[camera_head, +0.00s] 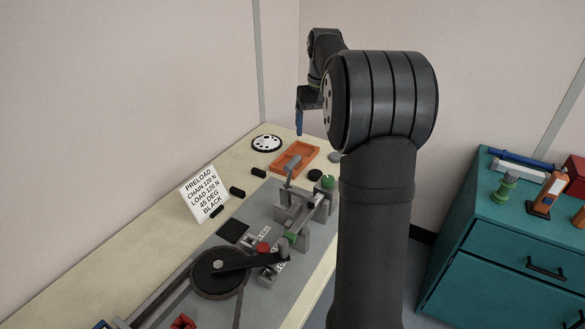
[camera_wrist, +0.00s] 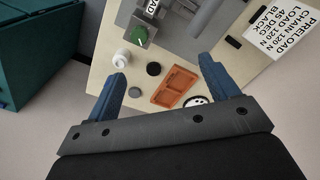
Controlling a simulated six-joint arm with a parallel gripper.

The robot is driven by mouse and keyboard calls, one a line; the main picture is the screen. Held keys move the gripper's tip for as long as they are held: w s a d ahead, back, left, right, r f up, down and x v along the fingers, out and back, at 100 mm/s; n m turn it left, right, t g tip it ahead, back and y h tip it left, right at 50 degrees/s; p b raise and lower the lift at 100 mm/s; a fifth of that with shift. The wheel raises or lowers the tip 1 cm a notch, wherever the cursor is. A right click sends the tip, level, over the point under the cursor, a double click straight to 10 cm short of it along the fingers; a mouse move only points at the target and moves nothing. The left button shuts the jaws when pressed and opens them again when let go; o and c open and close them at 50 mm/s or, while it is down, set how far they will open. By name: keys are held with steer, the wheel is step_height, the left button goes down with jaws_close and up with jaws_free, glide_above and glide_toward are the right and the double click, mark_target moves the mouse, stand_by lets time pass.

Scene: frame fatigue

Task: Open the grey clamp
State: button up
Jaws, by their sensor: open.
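What looks like the grey clamp (camera_head: 291,171) is a grey upright lever on a grey block fixture on the bench, with green parts beside it. I cannot tell for certain that this is the clamp, or its exact state. In the wrist view, part of the grey fixture (camera_wrist: 180,18) shows at the top edge, cut off. My gripper (camera_head: 300,112) hangs above the far end of the bench, apart from the fixture. In the wrist view my gripper (camera_wrist: 160,82) has its blue fingers wide apart with nothing between them.
An orange tray (camera_head: 294,159) and a white disc (camera_head: 266,143) lie beyond the fixture. A sign (camera_head: 204,193) stands left of it. A black wheel with a crank arm (camera_head: 218,270) is in front. A teal cabinet (camera_head: 500,240) stands right, with items on top.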

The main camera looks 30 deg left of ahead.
mark_target(292, 169)
steer(key=s+a+r+n, duration=0.45)
steer(key=s+n, duration=0.25)
steer(key=n, duration=0.2)
steer(key=f, duration=1.1)
steer(key=d+f, duration=0.1)
steer(key=f, duration=0.4)
steer(key=shift+f, duration=0.2)
